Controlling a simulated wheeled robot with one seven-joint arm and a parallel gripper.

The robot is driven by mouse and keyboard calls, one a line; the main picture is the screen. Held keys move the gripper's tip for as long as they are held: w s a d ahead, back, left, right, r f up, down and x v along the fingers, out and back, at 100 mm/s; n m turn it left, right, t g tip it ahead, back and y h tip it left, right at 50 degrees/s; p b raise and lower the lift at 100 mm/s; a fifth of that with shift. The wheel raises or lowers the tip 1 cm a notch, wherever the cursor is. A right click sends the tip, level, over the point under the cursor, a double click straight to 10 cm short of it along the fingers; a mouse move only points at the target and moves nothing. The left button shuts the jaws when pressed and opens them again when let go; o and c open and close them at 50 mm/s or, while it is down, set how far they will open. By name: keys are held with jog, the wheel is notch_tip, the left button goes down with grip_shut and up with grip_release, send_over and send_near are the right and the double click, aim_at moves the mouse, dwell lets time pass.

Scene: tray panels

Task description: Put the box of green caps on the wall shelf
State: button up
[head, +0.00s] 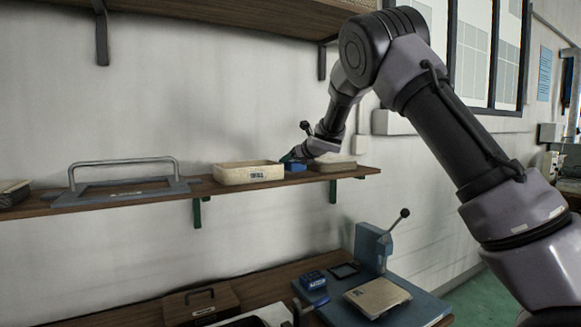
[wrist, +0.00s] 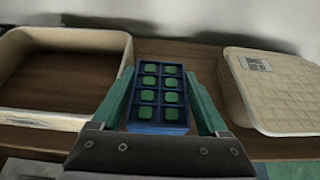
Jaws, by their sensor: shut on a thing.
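The box of green caps (wrist: 157,115) is a small dark blue box with two rows of green squares in compartments. My gripper (wrist: 159,78) is shut on it, with one green finger along each side. In the head view the blue box (head: 295,167) is at the level of the wall shelf (head: 215,187), between a cream tray and a beige lidded box. I cannot tell whether its base touches the shelf board. My gripper (head: 291,157) is partly hidden there behind my wrist.
The open cream tray (head: 249,174) stands close on the left, the beige lidded box (wrist: 275,92) on the right. A grey frame with a handle (head: 125,190) lies farther left on the shelf.

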jog(key=shift+f, duration=0.9)
jog(key=shift+f, duration=0.15)
jog(key=o, duration=1.2)
jog(key=shift+o, duration=0.2)
